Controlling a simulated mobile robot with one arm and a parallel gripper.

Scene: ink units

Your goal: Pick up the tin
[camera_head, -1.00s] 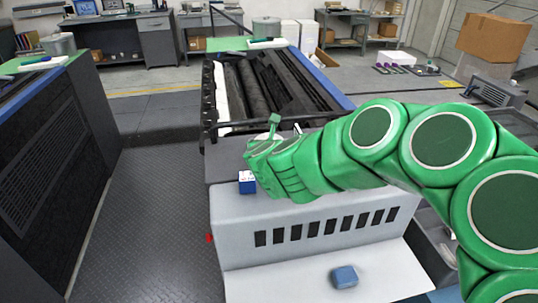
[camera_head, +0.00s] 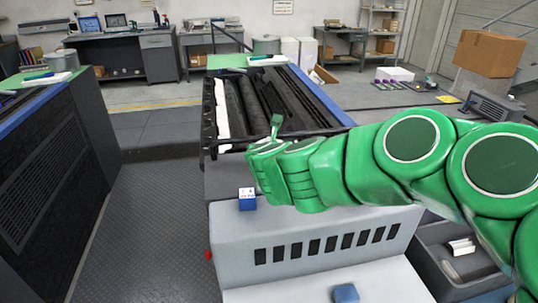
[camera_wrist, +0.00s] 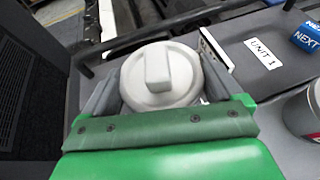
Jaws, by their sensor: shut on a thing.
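A pale grey round tin (camera_wrist: 160,75) with a raised bar on its lid shows in the wrist view between the two dark fingers of my gripper (camera_wrist: 158,82). The fingers are shut on its sides. I see it from above, so its lower part and its base are hidden. In the head view my green gripper end (camera_head: 268,165) is above the back of the grey machine housing, and the fingers and the tin are hidden behind it.
A blue box with a white label (camera_head: 247,199) stands on the grey housing (camera_head: 310,222). A second blue block (camera_head: 345,293) lies nearer. The wrist view shows a "UNIT 1" plate (camera_wrist: 262,53), a blue "NEXT" box (camera_wrist: 307,37) and another can (camera_wrist: 303,112) at right.

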